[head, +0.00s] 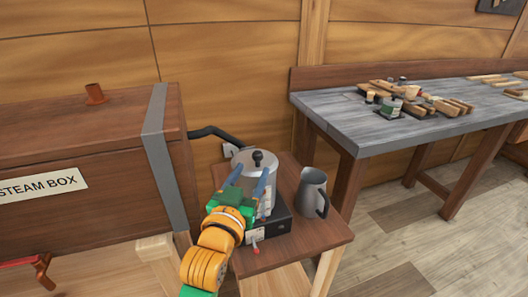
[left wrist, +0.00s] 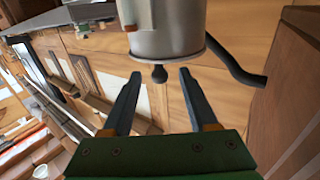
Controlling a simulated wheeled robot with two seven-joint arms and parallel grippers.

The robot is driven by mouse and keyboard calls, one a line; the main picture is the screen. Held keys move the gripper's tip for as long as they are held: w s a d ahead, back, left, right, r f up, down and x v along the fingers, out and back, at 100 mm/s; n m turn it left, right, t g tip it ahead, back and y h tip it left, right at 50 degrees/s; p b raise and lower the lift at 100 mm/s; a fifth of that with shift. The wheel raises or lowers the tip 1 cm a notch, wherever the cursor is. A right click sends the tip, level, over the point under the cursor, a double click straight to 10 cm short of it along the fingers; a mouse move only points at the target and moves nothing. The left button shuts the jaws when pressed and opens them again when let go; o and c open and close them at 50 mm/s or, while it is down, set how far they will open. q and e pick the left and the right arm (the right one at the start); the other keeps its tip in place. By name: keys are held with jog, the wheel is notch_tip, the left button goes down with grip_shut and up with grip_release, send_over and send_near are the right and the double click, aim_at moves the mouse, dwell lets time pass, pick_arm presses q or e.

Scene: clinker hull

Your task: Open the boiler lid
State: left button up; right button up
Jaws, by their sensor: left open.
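The boiler (head: 272,187) is a grey metal cylinder standing on a dark burner base (head: 278,226) on a small wooden table. Its lid (head: 243,157) lies on top and looks shut, with a round black knob (head: 258,157) in the middle. My left gripper (head: 250,173) is open and empty at the near side of the boiler, its fingertips close to the lid. In the left wrist view the scene appears upside down, and the knob (left wrist: 159,74) shows between and slightly beyond the open fingertips (left wrist: 160,76). I cannot tell if they touch it. My right gripper is out of view.
A grey jug (head: 312,190) stands right of the boiler on the small table (head: 310,236). A black hose (head: 212,132) runs from the boiler to the wooden steam box (head: 80,190) on the left. A workbench (head: 350,118) with tools and wood pieces stands at right.

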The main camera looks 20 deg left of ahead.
aim_at(261, 155)
pick_arm(q)
jog(key=w, duration=0.8)
jog(key=shift+w+f, duration=0.1)
jog(key=shift+w, duration=0.1)
grip_shut()
dwell(1.1)
